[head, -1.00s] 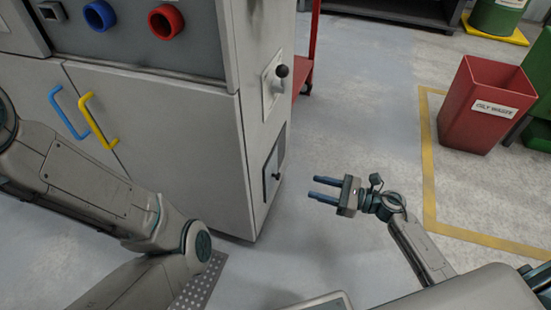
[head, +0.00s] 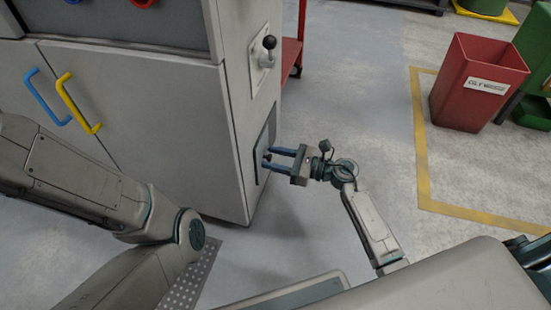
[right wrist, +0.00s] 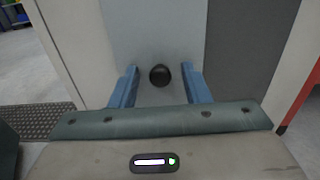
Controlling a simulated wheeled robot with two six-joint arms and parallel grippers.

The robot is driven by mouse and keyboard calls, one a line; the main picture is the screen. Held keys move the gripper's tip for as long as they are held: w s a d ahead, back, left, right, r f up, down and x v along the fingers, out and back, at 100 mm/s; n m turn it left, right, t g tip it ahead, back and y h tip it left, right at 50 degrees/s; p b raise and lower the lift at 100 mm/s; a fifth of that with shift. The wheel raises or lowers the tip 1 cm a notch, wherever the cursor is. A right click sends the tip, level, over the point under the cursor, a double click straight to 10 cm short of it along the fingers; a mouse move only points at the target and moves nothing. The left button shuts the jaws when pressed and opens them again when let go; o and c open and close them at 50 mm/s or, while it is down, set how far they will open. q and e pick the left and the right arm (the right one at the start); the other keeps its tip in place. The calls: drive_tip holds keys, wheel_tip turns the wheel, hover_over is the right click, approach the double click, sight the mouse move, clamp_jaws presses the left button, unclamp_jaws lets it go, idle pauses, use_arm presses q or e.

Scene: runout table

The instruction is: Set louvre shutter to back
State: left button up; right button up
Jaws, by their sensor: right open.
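The shutter (head: 263,143) is a small panel low on the cabinet's narrow side, with a small black knob. In the right wrist view, a light plate (right wrist: 150,25) carries the round black knob (right wrist: 160,75), with a dark grey strip (right wrist: 240,45) to its right. My right gripper (head: 267,157) is at the panel, its blue fingers pointing at it. In the right wrist view the open fingers (right wrist: 160,68) stand on either side of the knob, with a gap on each side. My left arm shows at left, but its gripper is out of view.
The cabinet (head: 130,100) has blue and yellow door handles. A black-knobbed lever (head: 267,45) sits above the shutter. A red bin (head: 475,85) stands at right inside a yellow floor line. A red frame (head: 293,50) stands behind the cabinet. Floor right of my gripper is clear.

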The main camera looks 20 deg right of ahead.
clamp_jaws()
drive_tip(key=w+d+b, duration=0.1)
drive_tip(key=w, duration=0.1)
drive_tip(key=w+d+b, duration=0.2)
drive_tip(key=w, duration=0.1)
drive_tip(key=w+d+b, duration=0.1)
drive_tip(key=w+d, duration=0.1)
drive_tip(key=w, duration=0.1)
drive_tip(key=shift+d+f+b, duration=0.15)
drive_tip(key=shift+d+b, duration=0.1)
drive_tip(key=shift+b, duration=0.15)
drive_tip(key=shift+w+d, duration=0.2)
drive_tip(key=shift+w, duration=0.15)
drive_tip(key=shift+r, duration=0.2)
unclamp_jaws()
drive_tip(key=shift+d, duration=0.1)
